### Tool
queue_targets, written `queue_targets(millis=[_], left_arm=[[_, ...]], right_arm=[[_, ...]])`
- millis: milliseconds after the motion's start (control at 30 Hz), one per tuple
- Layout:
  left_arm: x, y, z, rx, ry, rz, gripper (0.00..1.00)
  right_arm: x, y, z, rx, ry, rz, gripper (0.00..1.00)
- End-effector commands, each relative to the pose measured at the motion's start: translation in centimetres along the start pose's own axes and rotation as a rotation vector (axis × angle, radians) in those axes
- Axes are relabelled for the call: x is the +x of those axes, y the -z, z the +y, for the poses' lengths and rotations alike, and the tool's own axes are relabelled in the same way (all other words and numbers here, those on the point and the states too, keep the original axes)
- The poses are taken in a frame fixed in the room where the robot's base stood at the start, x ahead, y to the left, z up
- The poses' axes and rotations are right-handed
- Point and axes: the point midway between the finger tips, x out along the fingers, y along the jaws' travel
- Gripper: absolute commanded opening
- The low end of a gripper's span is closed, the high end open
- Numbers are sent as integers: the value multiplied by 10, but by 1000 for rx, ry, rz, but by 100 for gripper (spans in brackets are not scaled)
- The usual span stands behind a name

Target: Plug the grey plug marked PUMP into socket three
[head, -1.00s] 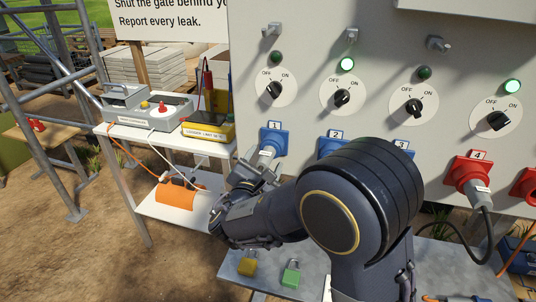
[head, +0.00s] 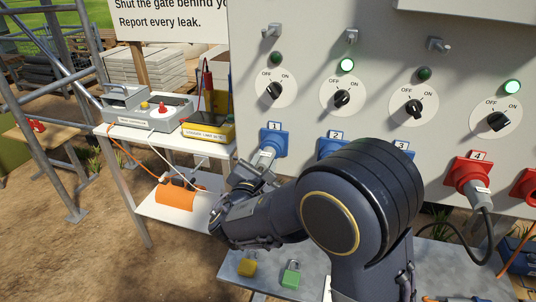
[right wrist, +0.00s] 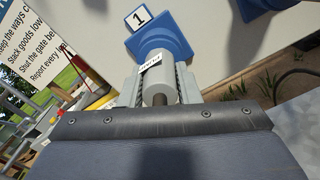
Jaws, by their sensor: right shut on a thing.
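The grey plug (right wrist: 156,82) with a white label, its lettering hard to read, is at blue socket one (right wrist: 160,38) in the right wrist view. Its front end meets the socket; how deep it sits cannot be told. It also shows in the head view (head: 267,154), below socket one (head: 274,138). My right gripper (right wrist: 157,88) is shut on the plug, one finger on each side. Blue socket three (head: 404,156) is mostly hidden behind my right arm; its number plate shows. My left gripper is not in view.
Blue socket two (head: 330,148) is partly covered by my arm. A red socket four (head: 470,170) holds a cabled plug. Rotary switches and lamps sit above; lamps two and four glow green. Yellow (head: 247,267) and green (head: 291,277) padlocks lie on the shelf below.

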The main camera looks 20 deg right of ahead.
Motion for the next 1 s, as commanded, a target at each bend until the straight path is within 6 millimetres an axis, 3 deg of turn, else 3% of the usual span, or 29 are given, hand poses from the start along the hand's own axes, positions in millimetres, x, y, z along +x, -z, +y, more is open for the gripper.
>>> queue_targets(millis=[1000], left_arm=[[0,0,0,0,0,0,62]], right_arm=[[-23,0,1,1,-2,1,0]])
